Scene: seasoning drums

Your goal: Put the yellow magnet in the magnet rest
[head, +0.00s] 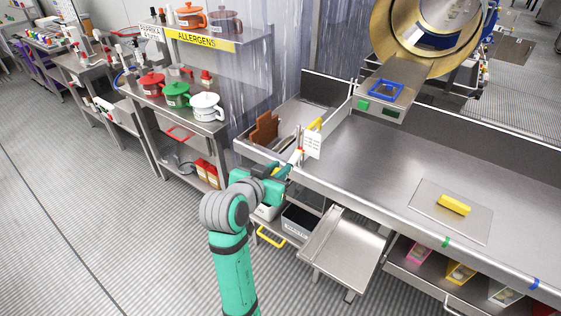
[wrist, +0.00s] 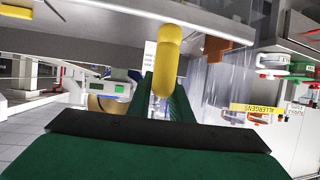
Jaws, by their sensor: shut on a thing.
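My gripper (head: 298,157) is at the left front corner of the steel bench, beside a white printed card. In the wrist view my gripper (wrist: 164,100) is shut on a rounded yellow bar (wrist: 168,55), which I take for the yellow magnet. It stands out beyond the green fingers, close to the bench's steel edge. A yellow piece (head: 316,124) shows just above the card in the head view, partly hidden. I cannot tell for sure which fitting is the magnet rest.
A flat steel plate (head: 427,210) with a yellow bar (head: 453,205) lies on the bench at right. A brown piece (head: 265,128) stands in the bench's left end. A steel shelf (head: 342,243) juts out below. A blue frame (head: 384,91) sits under the drum. The middle bench top is clear.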

